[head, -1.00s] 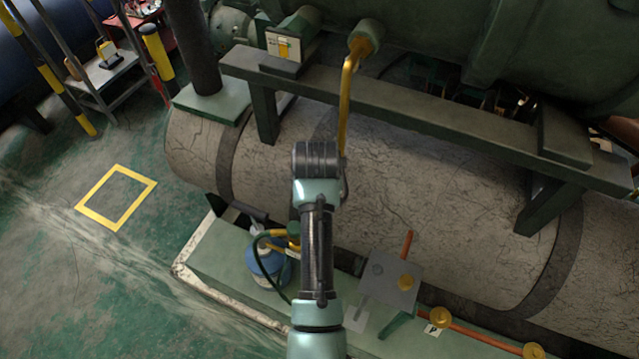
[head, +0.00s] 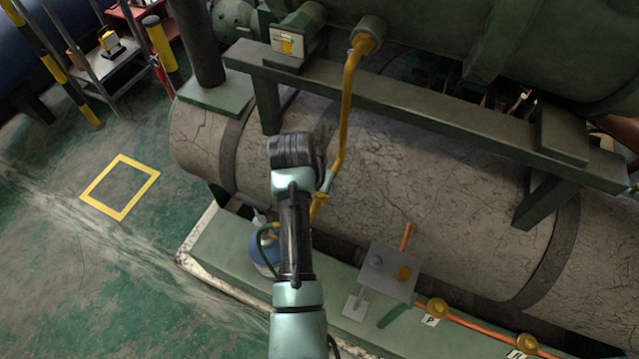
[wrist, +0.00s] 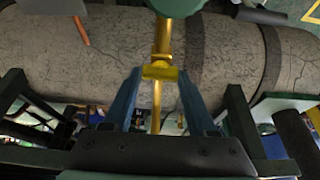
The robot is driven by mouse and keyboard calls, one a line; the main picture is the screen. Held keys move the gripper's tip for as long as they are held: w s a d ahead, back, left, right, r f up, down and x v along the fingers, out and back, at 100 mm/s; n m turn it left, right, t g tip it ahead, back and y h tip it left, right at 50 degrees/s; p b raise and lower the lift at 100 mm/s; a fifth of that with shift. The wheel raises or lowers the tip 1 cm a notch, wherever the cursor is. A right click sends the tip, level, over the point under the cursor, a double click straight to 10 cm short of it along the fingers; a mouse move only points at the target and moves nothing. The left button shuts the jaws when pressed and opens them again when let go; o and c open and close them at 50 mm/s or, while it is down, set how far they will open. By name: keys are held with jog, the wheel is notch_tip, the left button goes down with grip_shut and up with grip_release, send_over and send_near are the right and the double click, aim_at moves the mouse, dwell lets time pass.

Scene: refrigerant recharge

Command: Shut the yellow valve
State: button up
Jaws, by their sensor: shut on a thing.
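A yellow pipe (head: 347,105) hangs from a green fitting on the large green vessel and runs down in front of the grey cracked tank. In the wrist view, the yellow valve (wrist: 160,73) sits on this pipe as a short crosswise piece. My gripper (wrist: 161,80) has its two blue fingers on either side of the valve piece and is shut on it. In the head view, my wrist hides most of the gripper; a teal finger part shows beside the lower pipe. The valve's far side is hidden.
The grey tank (head: 420,175) lies behind, under a green frame beam (head: 420,125). A blue bottle (head: 263,255) with a dark hose stands on the green plinth, partly behind my arm. A small grey stand (head: 385,270) and copper pipe (head: 475,328) lie right. Open floor is left.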

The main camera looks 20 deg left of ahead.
jog(key=o, duration=1.4)
jog(key=shift+c, duration=0.2)
jog(key=b+v, duration=0.2)
jog(key=v, duration=1.1)
jog(key=shift+w, duration=0.1)
